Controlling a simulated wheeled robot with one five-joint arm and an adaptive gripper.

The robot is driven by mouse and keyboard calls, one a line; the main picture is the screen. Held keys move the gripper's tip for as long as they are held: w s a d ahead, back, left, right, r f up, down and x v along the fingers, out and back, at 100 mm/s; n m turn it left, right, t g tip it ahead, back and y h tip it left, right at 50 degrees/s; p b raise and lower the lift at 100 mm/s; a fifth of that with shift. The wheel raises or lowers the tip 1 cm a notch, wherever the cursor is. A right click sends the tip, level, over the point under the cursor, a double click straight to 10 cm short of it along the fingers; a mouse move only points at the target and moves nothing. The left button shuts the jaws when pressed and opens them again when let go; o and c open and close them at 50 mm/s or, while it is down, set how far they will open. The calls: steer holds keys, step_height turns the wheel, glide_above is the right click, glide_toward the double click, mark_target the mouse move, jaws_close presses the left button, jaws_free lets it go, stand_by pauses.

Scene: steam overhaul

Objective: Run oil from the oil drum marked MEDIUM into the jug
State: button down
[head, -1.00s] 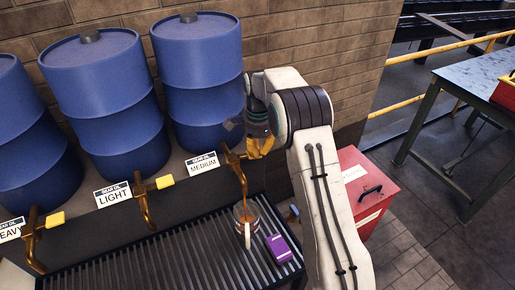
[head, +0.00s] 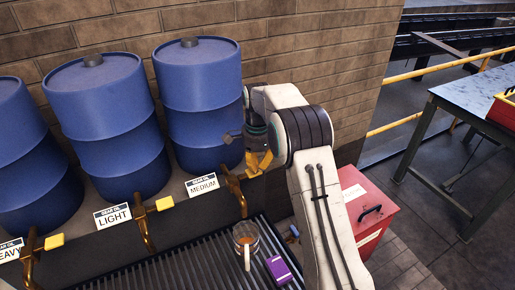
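The blue MEDIUM drum (head: 200,105) stands against the brick wall, with its label (head: 202,185) below it. Its brass tap (head: 236,192) has a yellow handle (head: 260,164), partly hidden by my arm. The clear jug (head: 246,238) stands upright on the slatted grate under the spout, with brown oil inside. No stream shows between spout and jug. My gripper (head: 256,152) is at the tap handle. Its fingers are mostly hidden behind my arm, so I cannot tell whether it is open or shut.
Drums marked LIGHT (head: 110,120) and HEAVY (head: 30,170) stand to the left, each with a tap. A purple box (head: 279,270) lies right of the jug on the grate (head: 185,268). A red cabinet (head: 363,208) and a metal table (head: 465,95) are at right.

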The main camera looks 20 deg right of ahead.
mark_target(258, 172)
step_height(258, 172, up, 10)
steer(key=shift+r, duration=0.2)
stand_by(0.3)
steer(key=shift+n, duration=0.3)
